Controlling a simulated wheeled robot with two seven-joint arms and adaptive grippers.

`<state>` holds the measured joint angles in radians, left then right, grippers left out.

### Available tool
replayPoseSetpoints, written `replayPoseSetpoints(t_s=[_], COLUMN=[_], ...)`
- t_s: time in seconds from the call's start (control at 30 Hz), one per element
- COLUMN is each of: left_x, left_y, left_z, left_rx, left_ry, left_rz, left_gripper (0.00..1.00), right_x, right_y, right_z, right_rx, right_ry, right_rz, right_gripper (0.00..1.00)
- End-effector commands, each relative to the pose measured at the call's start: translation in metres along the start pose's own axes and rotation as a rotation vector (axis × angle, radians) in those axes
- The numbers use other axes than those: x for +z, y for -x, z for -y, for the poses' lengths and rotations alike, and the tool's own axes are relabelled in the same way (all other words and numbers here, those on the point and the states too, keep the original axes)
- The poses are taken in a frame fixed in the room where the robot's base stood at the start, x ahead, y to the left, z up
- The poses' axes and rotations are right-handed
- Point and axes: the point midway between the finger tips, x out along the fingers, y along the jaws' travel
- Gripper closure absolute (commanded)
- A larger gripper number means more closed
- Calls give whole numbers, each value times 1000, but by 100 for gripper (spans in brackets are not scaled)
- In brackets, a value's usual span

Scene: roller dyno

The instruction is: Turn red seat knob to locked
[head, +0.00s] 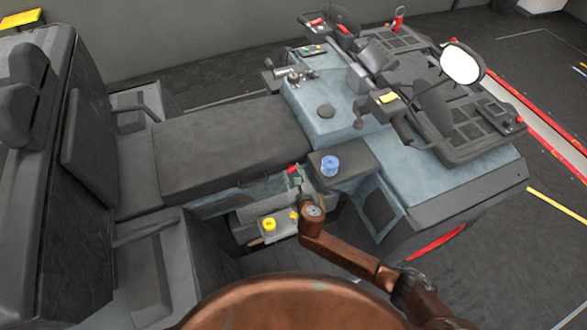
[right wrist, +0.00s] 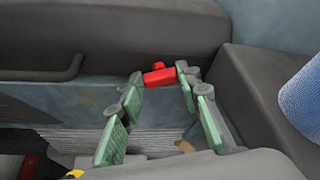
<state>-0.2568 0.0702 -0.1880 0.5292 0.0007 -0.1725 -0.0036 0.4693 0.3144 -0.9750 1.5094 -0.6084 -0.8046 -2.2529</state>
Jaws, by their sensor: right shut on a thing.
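The red seat knob (right wrist: 158,76) sits on the side of the seat base, below the edge of the dark cushion, in the right wrist view. It also shows as a small red spot in the head view (head: 292,169). My right gripper (right wrist: 161,80) has its two green-padded fingers on either side of the knob, with the tips shut on it. In the head view my right gripper (head: 297,180) reaches in from below, and its wrist hides part of the seat side. The knob's lock marking cannot be read. My left gripper is not in view.
A blue ribbed knob (head: 330,165) stands on a dark box just right of my right gripper. Yellow knobs (head: 269,225) sit on a light bracket to the lower left. The long seat cushion (head: 230,145) lies behind, and a blue-grey console (head: 335,110) stands to the right.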

Motion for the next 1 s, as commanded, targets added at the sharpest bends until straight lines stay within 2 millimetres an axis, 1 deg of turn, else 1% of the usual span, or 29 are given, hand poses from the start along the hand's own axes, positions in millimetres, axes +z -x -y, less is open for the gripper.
replayPoseSetpoints(t_s=[0.03, 0.1, 0.4, 0.7, 1.0], left_x=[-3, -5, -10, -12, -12], left_y=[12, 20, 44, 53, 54], left_z=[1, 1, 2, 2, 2], left_rx=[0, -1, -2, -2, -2], left_ry=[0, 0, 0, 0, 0], left_rz=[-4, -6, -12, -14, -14], left_gripper=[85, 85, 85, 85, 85], right_x=[5, 4, 3, 1, 0], right_y=[2, 2, 1, 0, 0], right_z=[2, 1, -2, -3, -4], right_rx=[-15, -36, -111, -150, -156], right_ry=[41, 89, 267, 354, 366], right_rz=[-1, -2, -1, -1, 0], right_gripper=[100, 100, 100, 100, 100])
